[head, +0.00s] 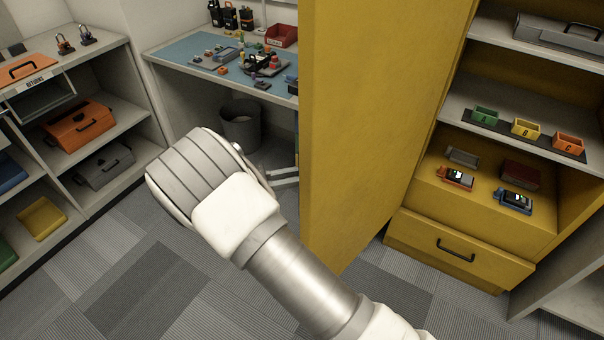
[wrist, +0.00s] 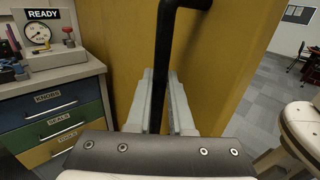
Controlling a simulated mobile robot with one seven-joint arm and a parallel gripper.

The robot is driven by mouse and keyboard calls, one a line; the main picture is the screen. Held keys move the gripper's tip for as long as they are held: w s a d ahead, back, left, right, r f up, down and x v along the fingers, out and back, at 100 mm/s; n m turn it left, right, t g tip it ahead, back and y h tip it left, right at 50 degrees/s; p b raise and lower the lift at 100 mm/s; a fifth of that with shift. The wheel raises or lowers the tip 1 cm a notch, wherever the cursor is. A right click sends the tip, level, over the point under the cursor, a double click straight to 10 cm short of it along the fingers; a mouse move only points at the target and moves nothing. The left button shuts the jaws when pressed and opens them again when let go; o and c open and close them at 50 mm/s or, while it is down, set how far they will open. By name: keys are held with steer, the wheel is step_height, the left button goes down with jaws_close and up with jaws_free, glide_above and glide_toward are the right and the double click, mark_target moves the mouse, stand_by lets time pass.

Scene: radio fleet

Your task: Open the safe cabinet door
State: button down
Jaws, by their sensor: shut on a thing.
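The safe cabinet's yellow door (head: 375,110) stands wide open in the head view, swung out from the cabinet. Its yellow face (wrist: 225,55) also fills the middle of the wrist view. My gripper (wrist: 161,85) is shut on the door's black bar handle (wrist: 166,45), which runs upright between the fingers. The open yellow cabinet (head: 408,215) shows its shelves and bottom drawer at the right of the head view. My gripper and the handle are hidden in the head view.
A workbench with a blue mat (head: 190,52) stands behind, a dark bin (head: 240,125) beneath it. A grey shelf unit (head: 150,105) stands at left. Devices (head: 456,178) and coloured trays (head: 526,128) sit inside the cabinet. Carpet (head: 130,290) in front is clear.

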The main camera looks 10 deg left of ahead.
stand_by(0.3)
steer(key=c, duration=0.8)
jaws_free()
steer(key=b+v, duration=0.1)
steer(key=v, duration=1.6)
steer(key=shift+a, duration=0.25)
steer(key=shift+d, duration=0.15)
